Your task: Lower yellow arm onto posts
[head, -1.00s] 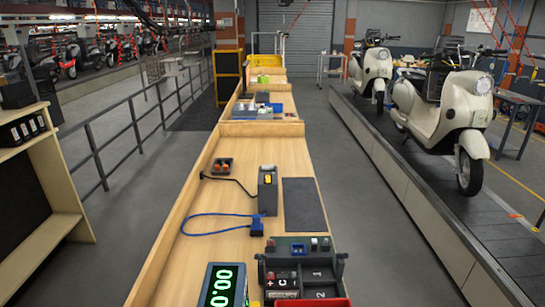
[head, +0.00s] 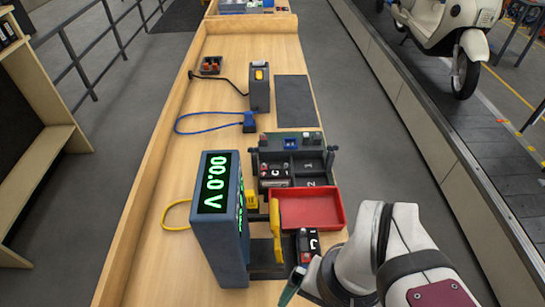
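The yellow arm (head: 275,230) stands roughly upright just right of the voltage meter (head: 222,225), whose display reads 00.0 V. A dark fixture (head: 262,258) is below it. A black block marked C (head: 308,240) sits right of the yellow arm, with a red part at its near end. The posts cannot be made out clearly. My gripper (head: 291,288) is at the lower edge, near the block's near end and below the yellow arm, apart from that arm. Its dark tip is small and partly hidden by my wrist, so its opening cannot be judged.
A red tray (head: 306,208) lies behind the block, empty. Behind it is a dark rack (head: 307,160) with slots marked 1 and 2 and another C block (head: 274,174). A blue cable (head: 205,123), a grey charger-like box (head: 259,88) and a dark mat (head: 295,102) lie farther back.

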